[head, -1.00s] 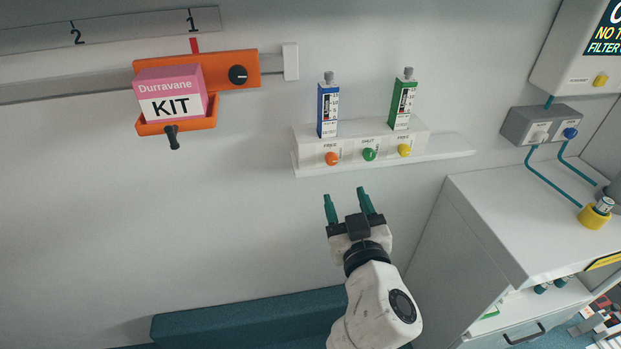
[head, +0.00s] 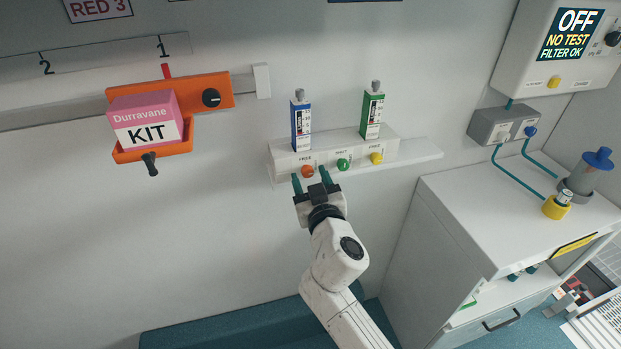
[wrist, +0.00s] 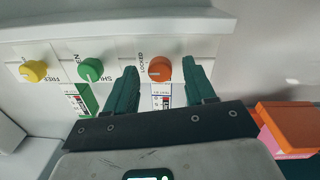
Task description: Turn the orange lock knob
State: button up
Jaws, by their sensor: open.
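The orange knob (head: 307,171) is the left one of three on the front of a white wall unit (head: 390,150) in the head view. In the wrist view the orange knob (wrist: 159,69) lies between my two teal fingers, with a "LOCKED" label on its left and a pale mark on its face. My gripper (head: 310,176) is open, just below and in front of the knob; in the wrist view its fingertips (wrist: 162,76) stand on either side of it. I cannot tell whether they touch it.
A green knob (head: 343,164) and a yellow knob (head: 376,158) sit close to the right. A blue box (head: 301,127) and a green box (head: 372,115) stand above. An orange carriage (head: 218,86) with a pink kit box (head: 148,118) is on the left. A white cabinet (head: 450,200) stands right.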

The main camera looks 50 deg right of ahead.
grip_shut()
dwell(0.4)
jog(key=n+b, duration=0.1)
jog(key=n, duration=0.3)
jog(key=shift+f, duration=0.1)
jog(key=n, duration=0.4)
jog(key=shift+n, duration=0.4)
jog(key=n, duration=0.5)
jog(key=shift+n+t+p, duration=0.3)
jog(key=shift+n+p, duration=0.35)
jog(key=shift+n, duration=1.55)
